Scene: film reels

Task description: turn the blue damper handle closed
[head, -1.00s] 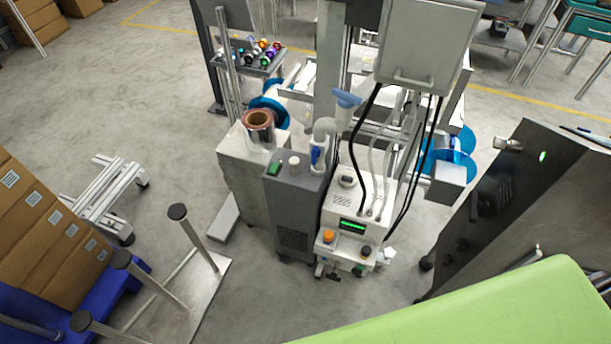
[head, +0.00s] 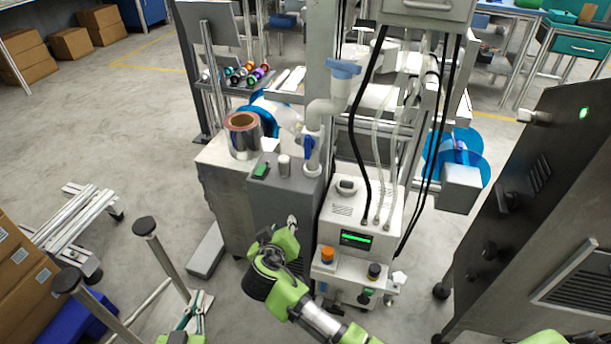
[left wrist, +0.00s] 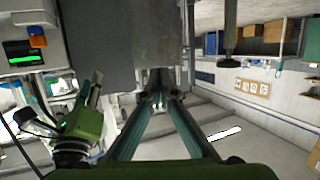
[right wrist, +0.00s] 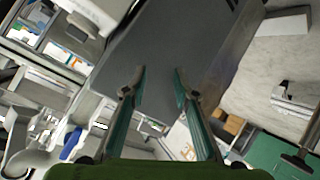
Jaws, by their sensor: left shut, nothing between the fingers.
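The blue damper handle (head: 309,147) is on the grey-white pipe (head: 313,122) above the dark grey cabinet (head: 285,195). It points roughly upright along the pipe. My right gripper (head: 292,222) is in front of that cabinet, below and apart from the handle. In the right wrist view its two fingers (right wrist: 158,80) are spread with nothing between them. My left gripper (head: 197,302) is low at the left, well away from the handle. In the left wrist view its fingertips (left wrist: 158,95) meet, empty.
A white control box (head: 358,225) with hoses and buttons stands right of the cabinet. A foil roll (head: 243,138) sits on the pale cabinet at left. Dark posts (head: 160,255) rise at lower left. A large dark cabinet (head: 540,200) stands at right.

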